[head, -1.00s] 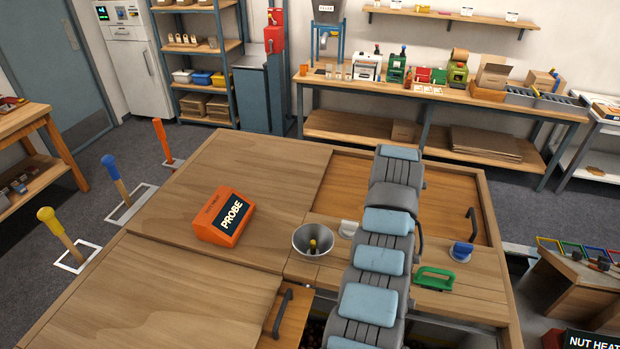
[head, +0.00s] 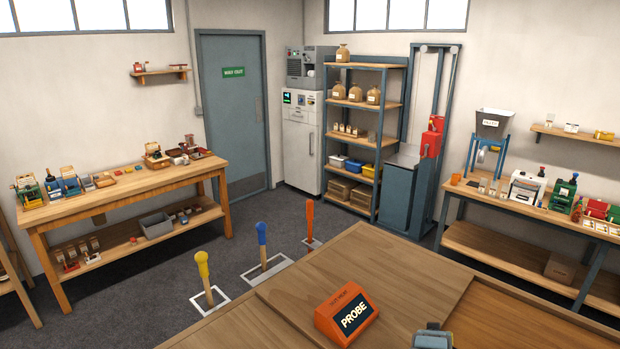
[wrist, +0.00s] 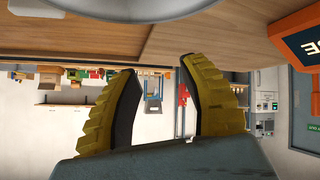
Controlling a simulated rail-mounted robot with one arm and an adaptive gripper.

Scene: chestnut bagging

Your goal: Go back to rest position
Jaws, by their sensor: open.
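My gripper (wrist: 164,105) shows in the wrist view with its two yellow ribbed fingers apart and nothing between them. The wrist view is upside down, with the wooden bench top (wrist: 100,30) along its upper part. Only a small grey and blue part of my arm shows at the bottom edge of the head view, and my gripper is out of that view.
Yellow (head: 204,277), blue (head: 262,245) and orange (head: 310,218) handled levers stand on the floor beside the bench. A side table (head: 130,189) stands at left, a shelf rack (head: 366,125) at the back, and a workbench (head: 520,238) at right. Grey floor (head: 110,305) is open at left.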

